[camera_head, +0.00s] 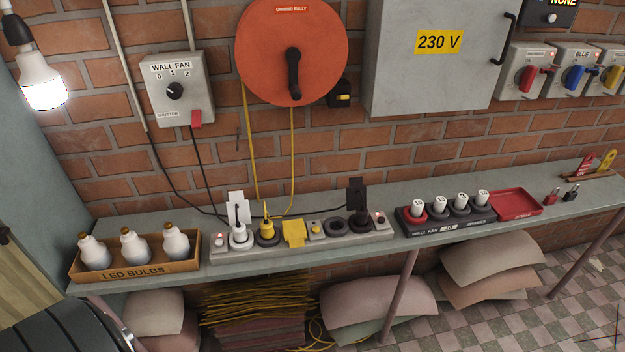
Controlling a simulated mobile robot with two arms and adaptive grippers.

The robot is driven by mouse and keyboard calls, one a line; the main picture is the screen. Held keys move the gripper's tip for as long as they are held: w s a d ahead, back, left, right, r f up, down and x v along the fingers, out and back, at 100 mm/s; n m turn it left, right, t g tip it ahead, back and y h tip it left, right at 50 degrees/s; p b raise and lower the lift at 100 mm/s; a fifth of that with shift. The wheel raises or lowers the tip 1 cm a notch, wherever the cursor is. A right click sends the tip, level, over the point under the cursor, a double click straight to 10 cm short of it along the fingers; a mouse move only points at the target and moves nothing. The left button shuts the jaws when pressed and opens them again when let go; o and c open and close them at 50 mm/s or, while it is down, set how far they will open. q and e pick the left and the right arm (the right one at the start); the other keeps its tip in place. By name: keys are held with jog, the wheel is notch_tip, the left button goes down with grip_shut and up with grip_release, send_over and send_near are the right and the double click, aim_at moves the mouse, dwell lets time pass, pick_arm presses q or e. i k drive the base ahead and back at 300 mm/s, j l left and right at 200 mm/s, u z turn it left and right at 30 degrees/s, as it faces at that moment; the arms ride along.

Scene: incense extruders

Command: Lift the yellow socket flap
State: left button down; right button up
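The yellow socket flap (293,234) is on the long grey power strip (225,257) on the shelf. It lies down over its place, and no socket shows beneath it. A yellow plug (266,225) with a yellow cord stands in the dark round socket just left of it. A small yellow button or lamp (316,229) is just right of it. A white flap (237,201) and a black flap (356,193) on the same strip stand upright. Neither of my grippers is in view.
An orange cable reel (272,50) hangs above, its yellow cord running down behind the strip. A box of LED bulbs (140,270) stands left, a fuse holder (428,230) and red tray (521,204) right. A wall fan switch (178,92) hangs upper left.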

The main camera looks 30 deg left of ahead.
aim_at(294, 229)
jog(key=u, duration=1.1)
